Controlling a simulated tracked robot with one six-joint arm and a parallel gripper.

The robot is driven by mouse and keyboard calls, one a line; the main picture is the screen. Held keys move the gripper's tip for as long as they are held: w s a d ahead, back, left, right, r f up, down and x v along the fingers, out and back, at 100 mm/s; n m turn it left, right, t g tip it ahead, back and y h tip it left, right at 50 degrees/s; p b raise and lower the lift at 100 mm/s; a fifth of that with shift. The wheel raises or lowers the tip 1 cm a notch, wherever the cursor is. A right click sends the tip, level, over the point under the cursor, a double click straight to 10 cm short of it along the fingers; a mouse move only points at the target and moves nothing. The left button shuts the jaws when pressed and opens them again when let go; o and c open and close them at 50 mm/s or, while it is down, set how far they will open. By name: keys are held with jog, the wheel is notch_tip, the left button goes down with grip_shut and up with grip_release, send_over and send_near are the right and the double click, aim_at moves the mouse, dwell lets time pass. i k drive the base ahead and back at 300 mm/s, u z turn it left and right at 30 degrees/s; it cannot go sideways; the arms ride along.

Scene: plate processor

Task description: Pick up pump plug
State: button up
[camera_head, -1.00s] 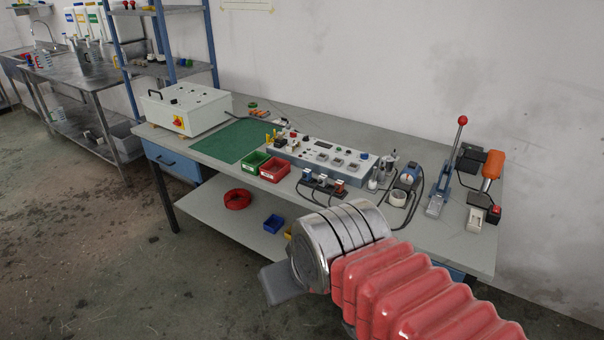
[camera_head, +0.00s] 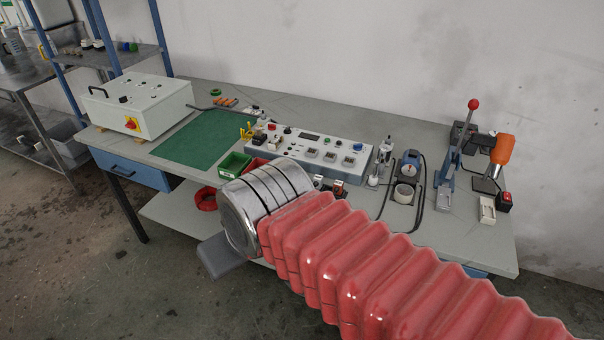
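My gripper (camera_head: 222,257) shows only as a grey piece below the chrome end of my arm. It is in front of the workbench (camera_head: 440,240), toward the camera. Its fingers cannot be made out, so its opening is hidden. I cannot tell the pump plug for certain. A small row of sockets or plugs (camera_head: 338,188) on the bench is partly hidden behind my red-sleeved arm. To its right stands a small device with a blue round top (camera_head: 410,165) and black cables running along the bench.
A white control panel (camera_head: 318,147), a green mat (camera_head: 199,138), and a white box with a red-yellow switch (camera_head: 150,103) stand on the bench. A green bin (camera_head: 234,165) is near my arm. A red-knobbed lever press (camera_head: 449,170) and an orange-handled tool (camera_head: 500,155) stand at the right.

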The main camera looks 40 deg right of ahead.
aim_at(318, 179)
jog(key=z, duration=0.2)
jog(key=i, duration=1.15)
jog(key=z, duration=0.25)
